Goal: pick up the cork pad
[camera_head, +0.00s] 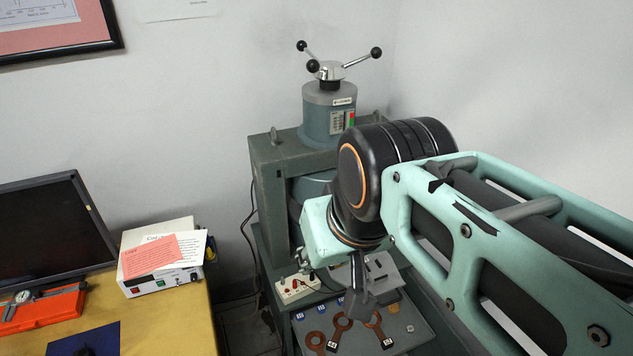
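A small tan disc (393,308), which looks like the cork pad, lies on the grey tray (415,327) at the foot of the grey-green magnet (272,185). It is small in this view and I cannot be sure of its material. My gripper (357,303) points down over the tray, a little left of the disc. Its dark fingers are small and seen partly edge-on, so I cannot tell whether they are open or shut. My arm hides part of the magnet and of the tray's far side.
Several copper-coloured pieces with round heads (342,321) lie on the tray near my gripper. A white socket box (297,289) stands behind left. The yellow desk (175,322) at left bears a white instrument box (163,256), a monitor (48,230) and an orange case (45,311).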

